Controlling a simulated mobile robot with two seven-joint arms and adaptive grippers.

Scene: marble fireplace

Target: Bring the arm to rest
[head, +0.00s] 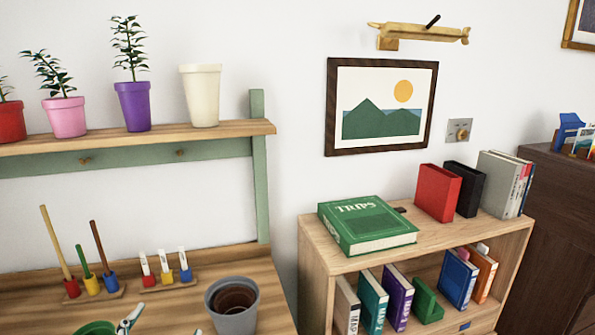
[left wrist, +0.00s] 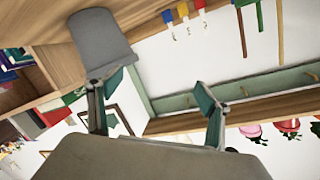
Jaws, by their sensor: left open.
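My left gripper (left wrist: 158,92) shows in the left wrist view, its two green-tipped fingers spread wide with nothing between them. In that view the scene appears upside down. The grey pot (left wrist: 100,38) shows just past one fingertip; I cannot tell whether they touch. There the grey pot (head: 245,309) stands on the wooden bench (head: 180,289) with brown pots nested inside.
A shelf (head: 200,140) above the bench holds potted plants and a cream pot (head: 201,95). Racks of tools (head: 94,285) and labels (head: 165,268) stand on the bench. A bookcase (head: 310,240) with a green book (head: 366,224) is to the right.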

